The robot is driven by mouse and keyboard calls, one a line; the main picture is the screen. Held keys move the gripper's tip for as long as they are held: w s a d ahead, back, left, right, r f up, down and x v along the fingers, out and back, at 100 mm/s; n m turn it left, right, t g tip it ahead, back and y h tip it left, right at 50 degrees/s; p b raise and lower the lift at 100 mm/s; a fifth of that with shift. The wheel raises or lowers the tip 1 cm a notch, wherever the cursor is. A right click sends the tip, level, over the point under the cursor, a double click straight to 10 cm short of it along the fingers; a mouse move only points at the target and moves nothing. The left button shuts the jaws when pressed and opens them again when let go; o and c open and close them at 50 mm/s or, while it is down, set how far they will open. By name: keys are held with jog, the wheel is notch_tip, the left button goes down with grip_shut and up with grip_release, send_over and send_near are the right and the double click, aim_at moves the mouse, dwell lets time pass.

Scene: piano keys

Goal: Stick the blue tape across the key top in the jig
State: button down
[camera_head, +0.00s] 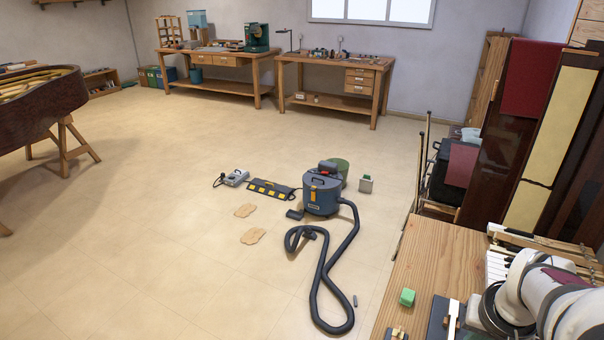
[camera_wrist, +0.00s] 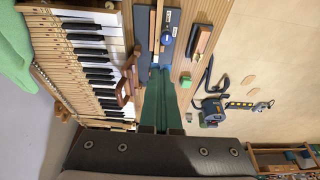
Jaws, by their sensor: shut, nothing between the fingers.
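In the wrist view my gripper (camera_wrist: 158,72) is shut and empty, its long green fingers pointing at the near end of a dark plate that looks like the jig (camera_wrist: 172,18). I cannot tell whether the fingertips touch it. A narrow pale wooden piece, apparently the key (camera_wrist: 157,22), lies lengthwise on the jig. A small blue patch with a pale part, perhaps the blue tape (camera_wrist: 167,37), shows on or beside the key; its exact contact is unclear. In the head view the jig (camera_head: 438,318) is partly cut off at the bottom edge, and my fingers are not visible.
The piano keyboard (camera_wrist: 92,50) lies left of the jig in the wrist view. A reddish-brown wooden tool (camera_wrist: 128,78) lies between them. Right of the jig are a brown-edged block (camera_wrist: 202,40) and a green block (camera_wrist: 186,81). The wooden bench (camera_head: 425,262) has clear room behind the green block.

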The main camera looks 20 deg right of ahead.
jog(key=w+d+f, duration=0.2)
jog(key=w+d, duration=0.4)
jog(key=d, duration=0.2)
send_over(454, 306)
notch_tip(454, 306, down, 8)
jog(key=shift+g, duration=0.3)
jog(key=shift+s+a+f, duration=0.15)
jog(key=shift+f, duration=1.15)
jog(key=shift+s+a+f, duration=0.1)
jog(key=shift+f, duration=1.15)
jog(key=shift+f, duration=0.95)
dwell(1.0)
jog(key=c, duration=1.1)
grip_release()
jog(key=shift+o, duration=0.2)
jog(key=shift+r, duration=3.05)
